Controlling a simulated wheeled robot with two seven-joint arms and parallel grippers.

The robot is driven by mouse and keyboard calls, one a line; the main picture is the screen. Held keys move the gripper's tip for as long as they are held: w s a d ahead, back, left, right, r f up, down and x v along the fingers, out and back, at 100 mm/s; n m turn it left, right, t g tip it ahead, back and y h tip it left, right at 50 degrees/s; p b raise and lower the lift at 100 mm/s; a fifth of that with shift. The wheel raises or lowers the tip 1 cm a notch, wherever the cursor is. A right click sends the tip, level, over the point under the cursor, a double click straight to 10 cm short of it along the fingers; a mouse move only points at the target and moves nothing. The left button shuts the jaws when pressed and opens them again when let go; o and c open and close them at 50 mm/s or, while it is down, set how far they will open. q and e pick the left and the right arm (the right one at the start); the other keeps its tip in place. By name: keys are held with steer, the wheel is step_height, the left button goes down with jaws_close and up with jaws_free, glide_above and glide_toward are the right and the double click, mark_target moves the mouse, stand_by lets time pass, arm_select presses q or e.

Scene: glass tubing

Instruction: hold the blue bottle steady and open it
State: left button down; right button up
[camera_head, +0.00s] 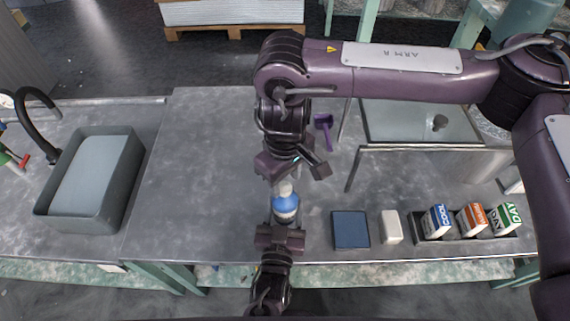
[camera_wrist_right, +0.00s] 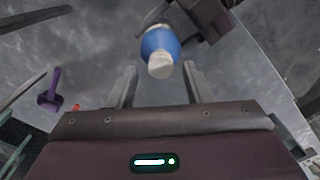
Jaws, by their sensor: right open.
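The blue bottle (camera_head: 286,206) with a pale cap (camera_head: 283,188) is upright near the table's front edge. In the right wrist view the blue bottle (camera_wrist_right: 160,42) has its whitish cap (camera_wrist_right: 160,67) facing the camera, just beyond the fingers. My right gripper (camera_head: 292,169) is open and empty, behind and above the cap; its two fingers also show in the wrist view (camera_wrist_right: 160,85), apart from the bottle. My left gripper (camera_head: 280,237) is at the front side of the bottle, close against it. Its fingertips are hidden, so its hold cannot be told.
A blue pad (camera_head: 350,229), a white block (camera_head: 391,227) and a rack of several cartons (camera_head: 466,236) are to the right. A purple tool (camera_head: 325,130) lies behind. A grey sink basin (camera_head: 126,186) is at left. The table between basin and bottle is clear.

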steer(key=shift+f, duration=0.85)
steer(key=shift+c, duration=0.5)
jaws_close()
